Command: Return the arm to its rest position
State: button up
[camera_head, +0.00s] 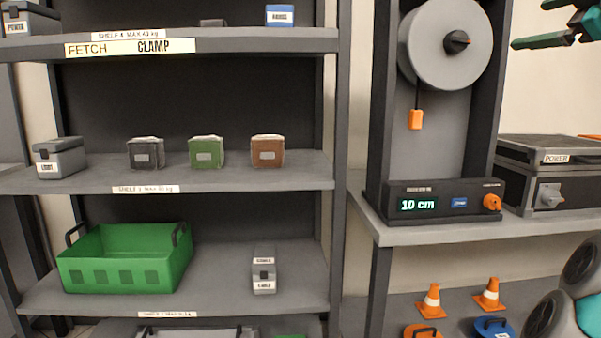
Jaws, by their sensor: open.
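My gripper (546,23) shows at the top right corner, partly cut off by the frame edge. Its dark green fingers are apart, with nothing seen between them. It is raised in front of the pale wall, right of the grey reel (430,45) and above the grey power case (548,150). A rounded grey and teal part of my arm shows at the lower right corner. The links between that part and the gripper are out of view.
A shelf rack at left holds a green bin (125,262), small black, green and brown boxes and labelled grey cases. The reel stand's display (418,204) reads 10 cm. Orange cones (431,302) stand low right, near my arm. Free wall shows around the gripper.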

jog(key=w+a+f+m+g+y, duration=0.5)
jog(key=w+a+f, duration=0.3)
jog(key=a+f, duration=0.4)
jog(key=s+a+f+m+g+h, duration=0.1)
jog(key=s+a+f+g, duration=0.2)
jog(key=a+f, duration=0.45)
jog(key=s+a+f+m+g+h, duration=0.1)
jog(key=s+a+f+g, duration=0.25)
jog(key=f, duration=0.65)
jog(key=s+a+f+m+g+h, duration=0.1)
jog(key=s+a+f+g, duration=0.1)
jog(key=s+f, duration=0.5)
jog(key=s+a+f+m+g, duration=0.1)
jog(key=s+a+f+g, duration=0.15)
jog(key=s+f, duration=0.5)
jog(key=s+d+f+m+g+h, duration=0.1)
jog(key=s+d+f+g, duration=0.1)
jog(key=s+f, duration=0.7)
jog(key=s+d+f+m+g+h, duration=0.1)
jog(key=s+d+f+h, duration=0.1)
jog(key=s+f, duration=0.7)
jog(key=shift+s+f+g+h, duration=0.15)
jog(key=shift+s+g+h, duration=0.2)
jog(key=shift+s, duration=0.2)
